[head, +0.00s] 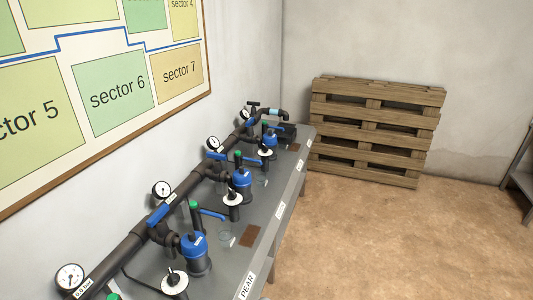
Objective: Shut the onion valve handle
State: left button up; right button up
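A dark manifold pipe (128,246) runs along the wall above a grey bench (250,214). Blue lever handles show along it: one near the front (161,212), one in the middle (216,156) and one farther back (244,115). More blue levers stick out beside the green-capped parts, one at the front (212,214) and one farther back (250,161). The nearest label reads PEAR (246,286). The labels farther along the bench edge (280,211) are too small to read, so I cannot tell which handle is onion's. Neither of my grippers is in view.
Round gauges, the nearest (70,277), stand on the pipe. Blue-topped filters (194,246) and white discs (174,281) crowd the bench. A wooden pallet (372,130) leans on the back wall. The brown floor (400,240) right of the bench is clear. A grey rack or table edge shows at far right.

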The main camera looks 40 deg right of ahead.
aim_at(218, 157)
jog(key=z, duration=1.05)
jog(key=k, duration=0.35)
jog(key=k+u, duration=0.1)
jog(key=u, duration=0.25)
jog(key=k+u, duration=0.1)
jog(key=u, duration=0.3)
jog(key=k+j+u, duration=0.1)
jog(key=u, duration=0.25)
jog(key=i+l+u, duration=0.15)
jog(key=l+u, duration=0.25)
jog(key=i+l+u, duration=0.1)
jog(key=l+u, duration=0.25)
jog(key=i+l, duration=0.1)
jog(key=l, duration=0.3)
jog(key=i+l, duration=0.1)
jog(key=l, duration=0.75)
jog(key=i+l, duration=0.15)
jog(key=l, duration=0.3)
jog(key=i+l, duration=0.1)
jog(key=l, duration=0.3)
